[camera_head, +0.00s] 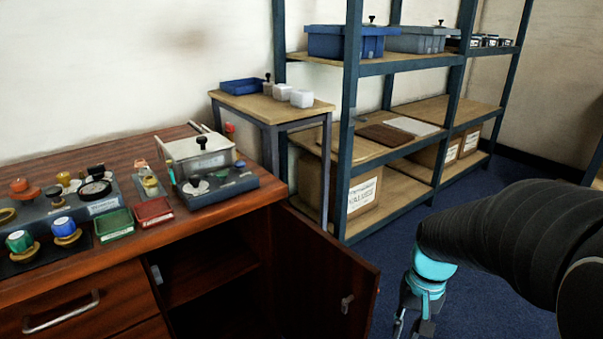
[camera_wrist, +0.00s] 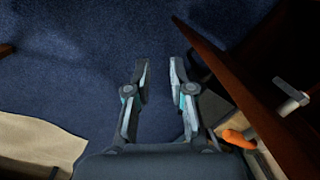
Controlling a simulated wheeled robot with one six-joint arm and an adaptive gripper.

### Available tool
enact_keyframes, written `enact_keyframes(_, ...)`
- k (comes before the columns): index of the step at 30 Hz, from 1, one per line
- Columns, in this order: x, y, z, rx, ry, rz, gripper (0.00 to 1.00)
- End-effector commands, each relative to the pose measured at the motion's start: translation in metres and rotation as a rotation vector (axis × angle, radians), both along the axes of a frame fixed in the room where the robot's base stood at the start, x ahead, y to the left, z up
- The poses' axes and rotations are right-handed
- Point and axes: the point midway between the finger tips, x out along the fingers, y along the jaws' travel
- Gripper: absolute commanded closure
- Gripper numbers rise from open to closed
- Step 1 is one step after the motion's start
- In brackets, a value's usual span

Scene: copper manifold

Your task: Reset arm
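My gripper (camera_head: 412,322) hangs low at the lower right of the head view, pointing down in front of the blue floor, right of the open cabinet door (camera_head: 315,265). Its lower part is cut off by the frame edge. In the wrist view my gripper (camera_wrist: 159,62) has its two fingers apart, with only blue carpet visible between them. It holds nothing. The cabinet door (camera_wrist: 225,65) with its metal handle (camera_wrist: 291,98) is close on the right of the fingers. My dark arm reaches in from the right of the head view.
The wooden cabinet (camera_head: 90,300) carries gauges, trays and a lidded metal box (camera_head: 200,157). A blue-framed shelf (camera_head: 350,120) holds bins and cartons. A side table (camera_head: 262,108) stands between. An orange object (camera_wrist: 238,139) lies near the right finger. Carpet (camera_head: 480,205) is clear.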

Motion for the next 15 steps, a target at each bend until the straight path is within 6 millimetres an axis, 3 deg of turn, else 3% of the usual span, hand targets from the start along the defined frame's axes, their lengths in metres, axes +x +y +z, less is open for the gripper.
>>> enact_keyframes(3, -0.013, 0.006, 0.026, -0.045, -0.096, 0.051, 0.78)
enact_keyframes(15, -0.062, 0.029, 0.094, -0.142, -0.375, 0.181, 0.78)
